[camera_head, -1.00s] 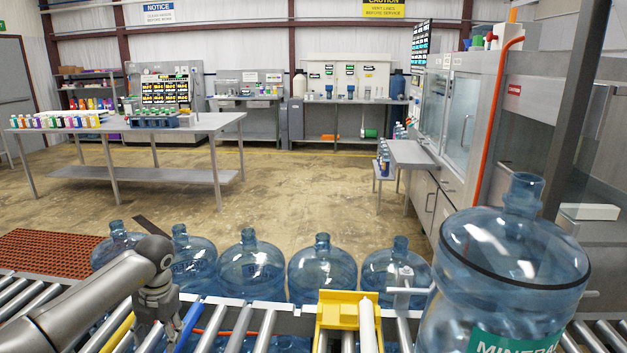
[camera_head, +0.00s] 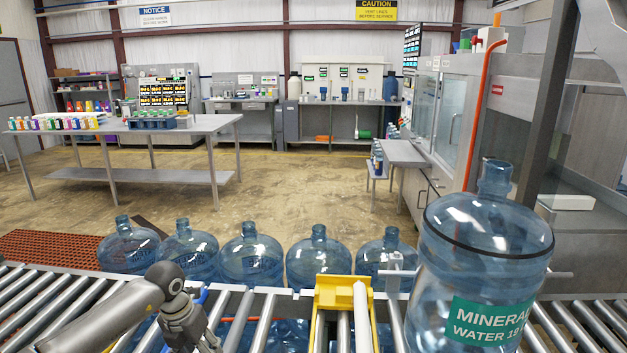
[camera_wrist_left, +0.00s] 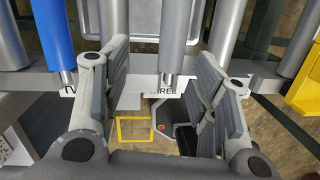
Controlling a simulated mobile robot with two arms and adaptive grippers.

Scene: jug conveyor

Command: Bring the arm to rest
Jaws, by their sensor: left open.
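My left arm comes in from the lower left in the head view. Its gripper (camera_head: 190,330) is low over the near rollers, left of the yellow bracket. In the left wrist view the gripper (camera_wrist_left: 165,85) has its two fingers spread wide, with nothing between them but rollers and the conveyor rail below. A large blue water jug (camera_head: 480,265) with a green "MINERAL WATER" label stands upright on the conveyor at the right, well apart from the gripper. My right gripper is not seen.
Roller conveyor (camera_head: 50,300) spans the front, with a yellow bracket (camera_head: 343,293) at its middle. Several blue jugs (camera_head: 250,257) stand in a row behind it. A blue roller (camera_wrist_left: 52,38) shows in the wrist view. The floor (camera_head: 290,190) beyond is open, with a bottle-laden table (camera_head: 215,125) at the left.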

